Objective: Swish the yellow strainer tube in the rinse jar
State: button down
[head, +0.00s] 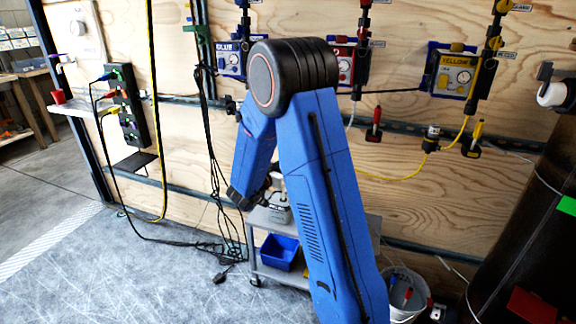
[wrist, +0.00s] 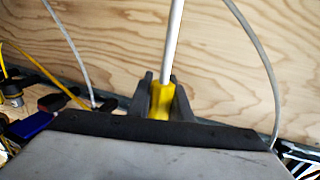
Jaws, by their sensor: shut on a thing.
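The yellow strainer tube (wrist: 161,102) shows in the wrist view as a yellow piece with a pale shaft rising from it. My gripper (wrist: 163,92) is shut on the yellow piece, with a dark finger on each side. In the head view my blue arm hides most of the gripper and the tube. A pale container (head: 279,212), possibly the rinse jar, stands on the grey cart, partly behind my arm. I cannot tell whether the tube is in or above it. No jar shows in the wrist view.
The grey cart (head: 372,226) has a blue bin (head: 279,252) on its lower shelf. A white bucket (head: 405,290) stands to its right. The plywood wall carries blue, red and yellow regulator boxes (head: 455,75). Cables hang at the left. Grey floor (head: 150,275) is clear at front left.

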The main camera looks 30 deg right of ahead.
jog(key=shift+w+a+f, duration=0.15)
jog(key=shift+w+f, duration=0.05)
jog(key=shift+f, duration=0.4)
jog(key=shift+w+a+f, duration=0.15)
jog(key=shift+w+f, duration=0.05)
jog(key=shift+f, duration=0.35)
dwell(0.7)
dwell(2.4)
jog(key=shift+r, duration=0.1)
